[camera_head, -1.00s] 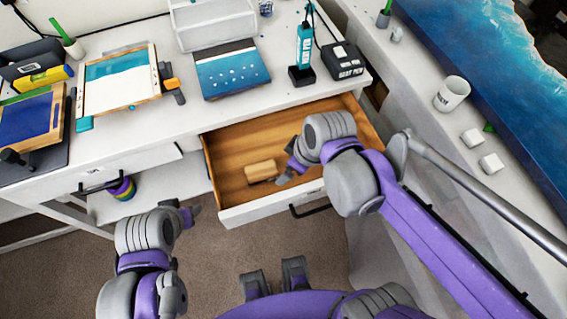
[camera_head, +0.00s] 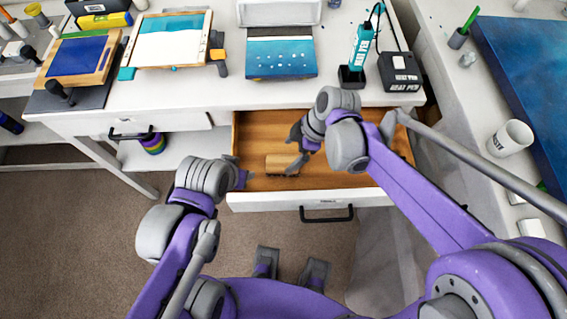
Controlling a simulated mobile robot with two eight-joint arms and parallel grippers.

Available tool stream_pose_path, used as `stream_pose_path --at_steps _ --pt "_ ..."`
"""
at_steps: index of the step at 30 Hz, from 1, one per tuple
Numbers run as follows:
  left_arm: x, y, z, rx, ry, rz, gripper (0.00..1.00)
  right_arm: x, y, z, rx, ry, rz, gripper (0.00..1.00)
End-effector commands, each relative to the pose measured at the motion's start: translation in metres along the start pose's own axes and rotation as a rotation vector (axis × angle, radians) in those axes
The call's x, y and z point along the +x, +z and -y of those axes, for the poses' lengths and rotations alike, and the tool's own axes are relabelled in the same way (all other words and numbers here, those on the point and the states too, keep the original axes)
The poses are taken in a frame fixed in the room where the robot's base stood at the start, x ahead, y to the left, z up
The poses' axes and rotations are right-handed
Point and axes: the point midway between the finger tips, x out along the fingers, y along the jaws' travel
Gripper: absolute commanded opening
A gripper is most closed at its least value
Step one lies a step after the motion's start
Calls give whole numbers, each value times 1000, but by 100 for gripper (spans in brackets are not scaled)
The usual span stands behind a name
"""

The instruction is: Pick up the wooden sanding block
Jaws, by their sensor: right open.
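The wooden sanding block (camera_head: 281,164) lies on the floor of the open drawer (camera_head: 255,124), near the drawer's front. My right gripper (camera_head: 292,150) is inside the drawer area, just to the right of the block, with its fingers spread and pointing left towards it. The fingers appear close to the block's right end; I cannot tell whether they touch it. My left gripper (camera_head: 242,176) is at the drawer's left front corner, seen from the side, and its jaw opening does not show clearly.
The drawer front with a black handle (camera_head: 326,215) faces me. On the desk above stand a blue painted panel (camera_head: 281,58), a teal heat pen (camera_head: 360,46) in its stand and a black box (camera_head: 400,72). A white mug (camera_head: 510,138) stands on the right counter.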

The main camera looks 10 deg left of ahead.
Motion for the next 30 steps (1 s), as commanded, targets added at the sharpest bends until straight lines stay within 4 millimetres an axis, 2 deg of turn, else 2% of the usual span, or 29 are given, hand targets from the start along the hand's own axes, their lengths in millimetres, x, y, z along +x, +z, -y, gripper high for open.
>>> stream_pose_path --at_steps 9,12,30 --pt "2 1 0 0 0 1 50 42 -4 7 0 1 1 98" --pt "2 2 0 0 0 1 50 50 -4 7 0 1 1 98" --pt "4 4 0 0 0 2 50 54 -3 7 1 1 1 98"
